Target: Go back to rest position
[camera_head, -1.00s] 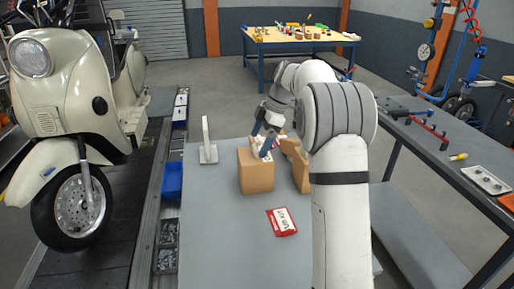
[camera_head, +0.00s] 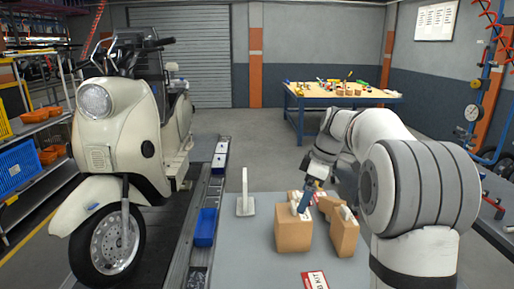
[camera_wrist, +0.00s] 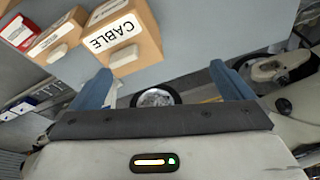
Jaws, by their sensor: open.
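My gripper (camera_head: 309,192) is over the grey workbench (camera_head: 240,262), just by the top of a cardboard box (camera_head: 294,234) in the head view. In the wrist view, its two blue fingers (camera_wrist: 165,90) stand wide apart with nothing between them. A box labelled CABLE (camera_wrist: 122,35) lies beyond the left finger in that view, apart from it. My white arm reaches in from the right of the head view and hides part of the bench.
Another cardboard box (camera_head: 343,232) stands right of the first. A red-and-white kit packet (camera_head: 315,281) lies at the bench front. A white upright stand (camera_head: 245,195) is on the left. A cream scooter (camera_head: 120,150) stands beyond a rail with a blue bin (camera_head: 206,228).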

